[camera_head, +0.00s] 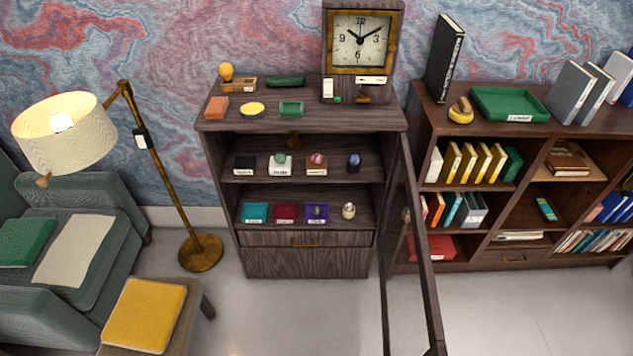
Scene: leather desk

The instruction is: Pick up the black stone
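A dark stone-like thing (354,162), black to deep blue, stands at the right end of the cabinet's upper shelf (335,173). It looks upright and has no visible stand under it. To its left on the same shelf are a pinkish stone (317,159) on a labelled stand, a green stone (281,158) on a white labelled stand, and a black labelled block (244,163) with no clear stone on it. Neither of my grippers is in view.
The cabinet's door (416,240) stands open toward me on the right. The lower shelf holds teal (255,212), red (287,212) and purple (317,212) bases and a small pale figure (348,210). A floor lamp (201,252) stands left; floor in front is clear.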

